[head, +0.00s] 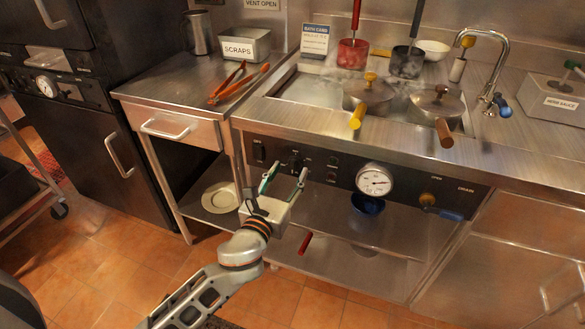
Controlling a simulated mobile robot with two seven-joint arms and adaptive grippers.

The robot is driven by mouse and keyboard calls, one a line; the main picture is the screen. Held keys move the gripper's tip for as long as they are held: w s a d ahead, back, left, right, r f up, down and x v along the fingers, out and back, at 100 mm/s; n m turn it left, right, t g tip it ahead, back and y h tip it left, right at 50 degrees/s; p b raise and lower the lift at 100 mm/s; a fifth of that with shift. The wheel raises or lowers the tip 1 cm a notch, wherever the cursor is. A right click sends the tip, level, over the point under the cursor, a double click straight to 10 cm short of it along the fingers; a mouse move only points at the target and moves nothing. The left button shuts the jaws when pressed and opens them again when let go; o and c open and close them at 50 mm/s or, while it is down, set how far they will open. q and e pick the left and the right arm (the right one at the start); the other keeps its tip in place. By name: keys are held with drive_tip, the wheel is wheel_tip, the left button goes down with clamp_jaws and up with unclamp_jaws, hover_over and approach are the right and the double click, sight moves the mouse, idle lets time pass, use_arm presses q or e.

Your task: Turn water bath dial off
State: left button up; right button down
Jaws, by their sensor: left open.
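The water bath (300,92) is a steel basin in the counter at the center. On its dark front panel (340,164) there is a small black dial (295,160), toward the panel's left part. My left gripper (290,170) is open and empty, with its two fingers pointing at the panel around the dial's lower area. Whether the fingers touch the dial, I cannot tell. The dial's exact pointing direction is too small to read. My right gripper is out of view.
A round gauge (374,180) and a drain valve with an orange knob (427,199) sit on the panel to the right. Lidded pots (368,92) stand in the bath. A lower shelf (340,225) holds a blue bowl (367,203).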

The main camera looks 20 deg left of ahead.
sight(294, 165)
use_arm(q)
drive_tip(key=shift+w+f, duration=0.1)
drive_tip(key=shift+w, duration=1.3)
drive_tip(key=c, duration=1.1)
